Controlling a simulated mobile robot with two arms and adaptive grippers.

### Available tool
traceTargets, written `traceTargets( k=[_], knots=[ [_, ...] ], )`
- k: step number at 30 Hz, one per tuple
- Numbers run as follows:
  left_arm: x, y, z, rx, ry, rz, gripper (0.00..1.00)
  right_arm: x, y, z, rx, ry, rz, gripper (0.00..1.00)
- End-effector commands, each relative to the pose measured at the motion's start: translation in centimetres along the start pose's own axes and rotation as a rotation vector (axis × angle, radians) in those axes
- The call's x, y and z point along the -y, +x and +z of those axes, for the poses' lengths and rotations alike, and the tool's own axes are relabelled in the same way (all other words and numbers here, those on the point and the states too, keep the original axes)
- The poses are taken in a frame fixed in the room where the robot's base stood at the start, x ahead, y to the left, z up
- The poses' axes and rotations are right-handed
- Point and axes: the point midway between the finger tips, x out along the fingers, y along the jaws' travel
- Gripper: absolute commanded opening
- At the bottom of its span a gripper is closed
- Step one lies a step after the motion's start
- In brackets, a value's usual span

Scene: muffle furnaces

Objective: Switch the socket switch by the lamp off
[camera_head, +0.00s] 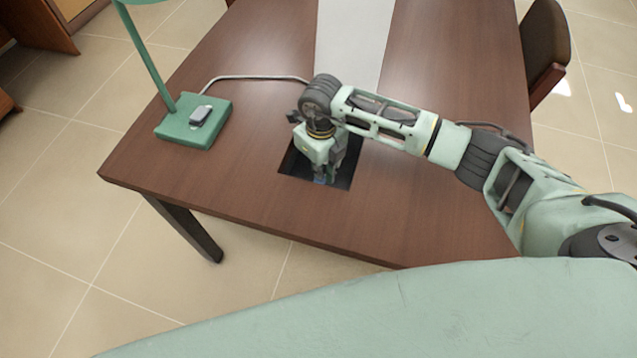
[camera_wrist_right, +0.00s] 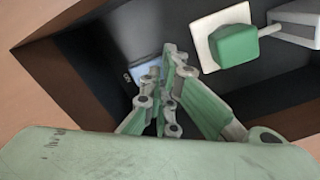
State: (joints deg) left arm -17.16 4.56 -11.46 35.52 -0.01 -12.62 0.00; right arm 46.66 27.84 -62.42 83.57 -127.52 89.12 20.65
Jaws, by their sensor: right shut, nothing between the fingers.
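The dark socket recess (camera_head: 296,165) is set in the brown table, and my right gripper (camera_head: 324,178) reaches down into it. In the right wrist view my right gripper (camera_wrist_right: 168,50) is shut and empty, with its tips at a light blue switch (camera_wrist_right: 146,70) on the dark panel. The fingers hide part of the switch, and I cannot tell whether they touch it. Its on or off position is not clear. The green lamp (camera_head: 194,122) stands on the table to the left. My left gripper is not in view.
A white socket plate (camera_wrist_right: 206,57) with a green plug (camera_wrist_right: 235,46) sits beside the fingers in the recess, with a grey plug (camera_wrist_right: 296,22) at its right. A grey cable (camera_head: 255,77) runs from the lamp toward the recess. A dark chair (camera_head: 543,45) stands at the table's right.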

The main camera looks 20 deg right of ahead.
Motion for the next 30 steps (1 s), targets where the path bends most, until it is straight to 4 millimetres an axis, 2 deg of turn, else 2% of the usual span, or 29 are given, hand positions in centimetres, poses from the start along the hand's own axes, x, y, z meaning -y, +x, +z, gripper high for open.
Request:
traceTargets(
  k=[30],
  knots=[
    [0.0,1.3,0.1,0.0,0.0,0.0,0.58,0.0,1.6,0.0,0.0,0.0,0.0,0.0]
  ],
)
